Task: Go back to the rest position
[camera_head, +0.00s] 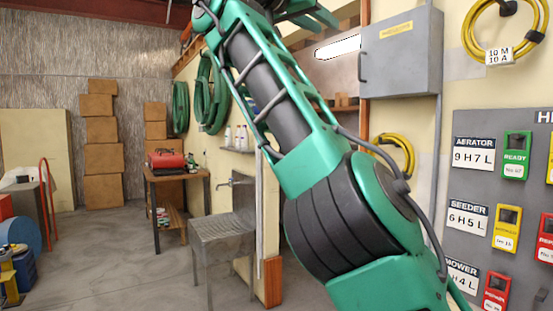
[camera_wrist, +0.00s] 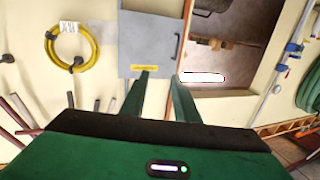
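My green arm rises from the lower right to the top edge in the head view and covers much of the middle. My gripper (camera_wrist: 161,78) shows in the wrist view with its two green fingers apart and nothing between them. Its fingertips appear in front of the grey wall cabinet (camera_wrist: 150,35), whose picture is upside down there. I cannot tell the distance from the fingertips to the cabinet. In the head view the cabinet (camera_head: 405,60) hangs on the wall right of my arm.
A tag board (camera_head: 480,200) with aerator, seeder and mower labels is at the right. A yellow hose (camera_head: 468,40) hangs above it. A metal sink (camera_head: 222,232) and a wooden table (camera_head: 178,178) stand left of my arm. Cardboard boxes (camera_head: 102,160) stand behind. Floor at left centre is clear.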

